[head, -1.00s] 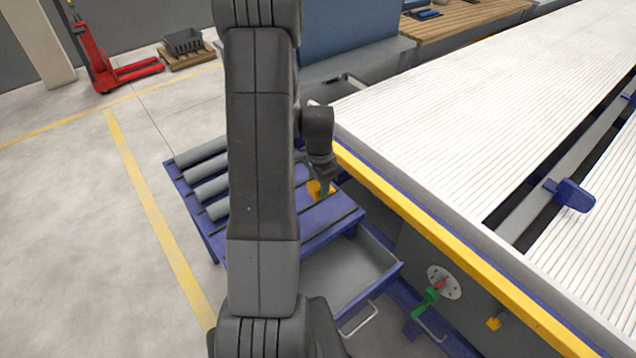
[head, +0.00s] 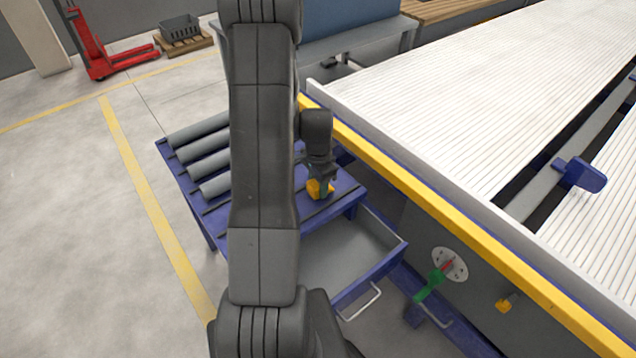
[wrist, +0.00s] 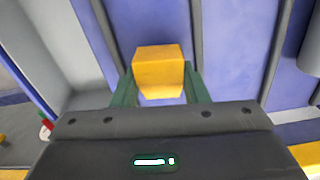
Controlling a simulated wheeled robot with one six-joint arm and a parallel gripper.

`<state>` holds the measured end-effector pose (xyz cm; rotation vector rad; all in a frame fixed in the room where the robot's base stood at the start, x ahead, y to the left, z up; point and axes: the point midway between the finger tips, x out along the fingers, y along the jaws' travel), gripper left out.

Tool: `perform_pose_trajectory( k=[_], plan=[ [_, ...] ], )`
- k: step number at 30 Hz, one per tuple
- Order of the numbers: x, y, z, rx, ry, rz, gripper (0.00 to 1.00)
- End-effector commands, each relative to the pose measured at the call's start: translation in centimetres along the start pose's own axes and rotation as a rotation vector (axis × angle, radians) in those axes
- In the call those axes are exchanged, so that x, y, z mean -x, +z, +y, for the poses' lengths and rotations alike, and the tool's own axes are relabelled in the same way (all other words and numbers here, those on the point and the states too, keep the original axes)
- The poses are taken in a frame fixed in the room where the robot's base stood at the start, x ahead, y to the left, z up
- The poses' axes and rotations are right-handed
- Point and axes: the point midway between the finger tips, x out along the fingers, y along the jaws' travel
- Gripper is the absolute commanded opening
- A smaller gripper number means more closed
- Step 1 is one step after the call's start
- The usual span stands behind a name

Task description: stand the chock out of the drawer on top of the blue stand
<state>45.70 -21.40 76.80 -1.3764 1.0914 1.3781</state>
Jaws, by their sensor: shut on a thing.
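The chock is a yellow block (head: 315,190), held at the right part of the blue stand's top. In the wrist view the chock (wrist: 159,70) sits between the two green fingers of my gripper (wrist: 160,88). My gripper (head: 320,187) is shut on it and points down over the stand. The blue stand (head: 345,190) has dark strips across its top. I cannot tell whether the chock touches the top. The drawer (head: 350,260) under the stand is pulled open and looks empty; my arm hides part of it and of the stand.
Several grey pipes (head: 200,160) lie on the stand's left part. A long yellow rail (head: 430,205) edges the white slatted table (head: 450,100) to the right. A dial with a green handle (head: 440,275) is beside the drawer. The floor at left is clear.

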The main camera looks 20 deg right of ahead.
Motion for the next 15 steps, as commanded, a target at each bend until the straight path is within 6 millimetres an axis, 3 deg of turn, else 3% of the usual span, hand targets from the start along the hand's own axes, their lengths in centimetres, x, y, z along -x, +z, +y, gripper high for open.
perform_pose_trajectory(
  k=[11,12,15],
  plan=[
    [0.08,-0.01,-0.01,0.0,0.0,0.0,0.16],
    [0.08,-0.01,-0.01,0.0,0.0,0.0,0.46],
    [0.08,-0.01,-0.01,0.0,0.0,0.0,0.66]
  ],
)
